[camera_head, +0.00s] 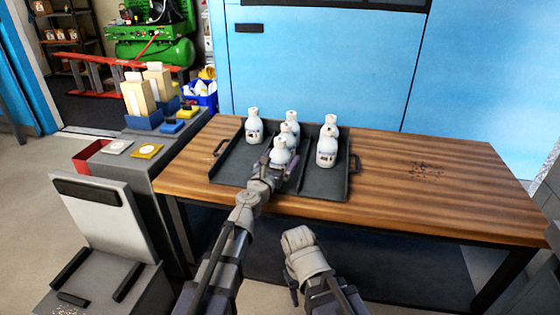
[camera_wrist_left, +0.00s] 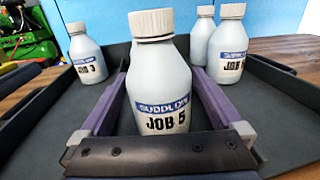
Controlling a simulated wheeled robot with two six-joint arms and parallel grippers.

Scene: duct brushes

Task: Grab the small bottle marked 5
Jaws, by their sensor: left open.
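The small white bottle marked JOB 5 (camera_wrist_left: 160,90) stands upright on the dark tray (camera_wrist_left: 40,125), close in front of my left wrist camera. In the head view it appears to be the nearest bottle of the middle group (camera_head: 281,152). My left gripper (camera_head: 279,166) is open, with its purple fingers on either side of this bottle. A gap shows between the fingers and the bottle in the left wrist view. My right arm shows low in the head view, but its fingers do not show.
A bottle marked JOB 3 (camera_wrist_left: 87,58) stands to the left on the tray. Other similar bottles (camera_wrist_left: 228,48) stand behind and to the right. The tray has raised walls and dividers.

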